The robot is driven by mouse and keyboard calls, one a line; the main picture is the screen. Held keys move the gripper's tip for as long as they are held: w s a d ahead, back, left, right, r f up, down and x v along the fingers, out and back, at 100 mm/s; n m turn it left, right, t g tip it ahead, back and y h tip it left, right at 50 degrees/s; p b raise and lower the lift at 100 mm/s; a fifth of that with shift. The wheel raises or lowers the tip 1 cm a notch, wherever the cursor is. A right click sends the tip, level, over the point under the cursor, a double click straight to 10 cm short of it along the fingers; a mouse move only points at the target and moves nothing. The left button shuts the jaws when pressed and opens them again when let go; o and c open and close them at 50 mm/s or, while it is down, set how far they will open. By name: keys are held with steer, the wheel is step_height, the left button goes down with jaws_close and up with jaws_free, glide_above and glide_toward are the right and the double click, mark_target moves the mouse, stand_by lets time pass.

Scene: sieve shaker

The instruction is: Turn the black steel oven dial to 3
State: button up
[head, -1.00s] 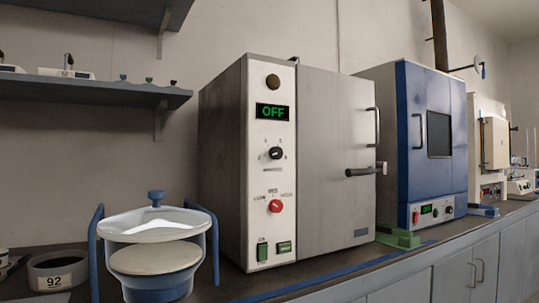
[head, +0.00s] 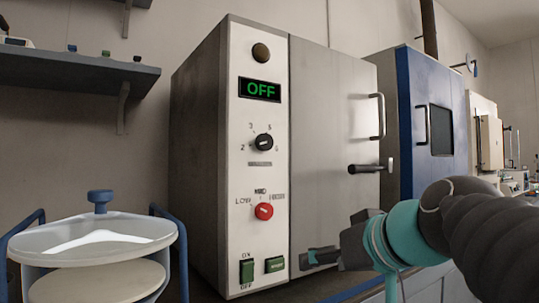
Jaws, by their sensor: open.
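The steel oven (head: 332,120) has a white control panel on its left side. The black dial (head: 264,142) sits mid-panel below a green display (head: 259,89) reading OFF. Numbers 2, 3, 5 and 6 show around the dial. A pale mark crosses its face, but which number it points to is too small to tell. My gripper (head: 306,258) is at the lower right of the panel, in front of the oven door's bottom, below and right of the dial. It is open and empty, clear of the dial.
A blue-framed sieve shaker (head: 95,245) stands at the left. A blue oven (head: 435,110) stands farther right.

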mark_target(267, 142)
step_height(267, 142, up, 20)
steer(key=w+a+n+t+y+b, duration=0.2)
steer(key=w+n+t+y, duration=0.1)
steer(key=n+t+y, duration=0.1)
steer(key=p+x, duration=0.3)
steer(key=x, duration=1)
steer(key=shift+a+f, duration=0.2)
steer(key=shift+a, duration=0.15)
steer(key=c, duration=1.1)
